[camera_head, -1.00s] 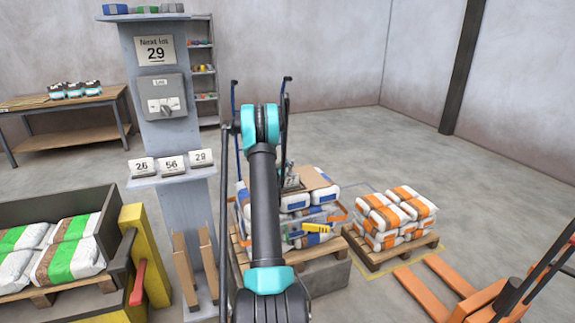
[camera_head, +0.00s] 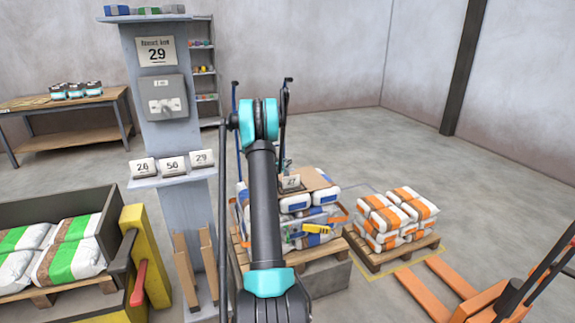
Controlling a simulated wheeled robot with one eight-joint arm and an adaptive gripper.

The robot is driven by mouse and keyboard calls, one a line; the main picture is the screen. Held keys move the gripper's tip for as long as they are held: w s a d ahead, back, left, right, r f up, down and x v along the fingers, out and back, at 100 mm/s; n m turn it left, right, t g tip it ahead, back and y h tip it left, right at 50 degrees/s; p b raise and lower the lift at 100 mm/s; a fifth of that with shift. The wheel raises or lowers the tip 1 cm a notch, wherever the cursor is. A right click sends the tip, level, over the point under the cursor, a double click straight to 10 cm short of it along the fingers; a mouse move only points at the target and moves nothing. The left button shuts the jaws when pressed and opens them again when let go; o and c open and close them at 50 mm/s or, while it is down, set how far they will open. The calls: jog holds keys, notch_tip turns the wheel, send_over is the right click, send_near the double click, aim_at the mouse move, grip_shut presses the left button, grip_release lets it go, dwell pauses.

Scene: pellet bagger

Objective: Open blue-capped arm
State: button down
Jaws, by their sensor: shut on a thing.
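My black and teal arm (camera_head: 264,205) rises from the bottom centre to a teal elbow and hides much of the loaded pallet (camera_head: 335,262) behind it. My gripper is not clearly visible; a small teal and grey piece shows just right of the arm, above the card marked 27 (camera_head: 291,182). I cannot pick out the blue-capped arm for certain. The pallet carries white and blue bags (camera_head: 327,195), and orange pieces show at the load's sides. A yellow piece (camera_head: 316,228) shows on its front. Contact with the load cannot be seen.
A grey column (camera_head: 155,100) with a switch box (camera_head: 163,97) and numbered cards stands left. A yellow frame (camera_head: 148,255) and a dark bin of green-banded bags (camera_head: 75,242) stand at lower left. Orange-banded bags (camera_head: 395,215) and an orange pallet truck (camera_head: 490,300) are right. Right rear floor is clear.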

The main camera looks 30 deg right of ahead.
jog(key=w+n+g, duration=0.1)
jog(key=w+f+n+g+y, duration=0.1)
jog(key=w, duration=0.1)
jog(key=w+d+f+g+y, duration=0.1)
jog(key=shift+w+n, duration=0.35)
jog(key=shift+n, duration=0.05)
jog(key=shift+w+d+f+n+g+y, duration=0.1)
jog(key=shift+w+f+n+g+y, duration=0.2)
jog(key=shift+w+f+g, duration=0.15)
jog(key=shift+w+d+f, duration=0.1)
jog(key=shift+w+f, duration=0.35)
jog(key=c, duration=1.3)
grip_release()
jog(key=v, duration=1.2)
jog(key=shift+w, duration=0.1)
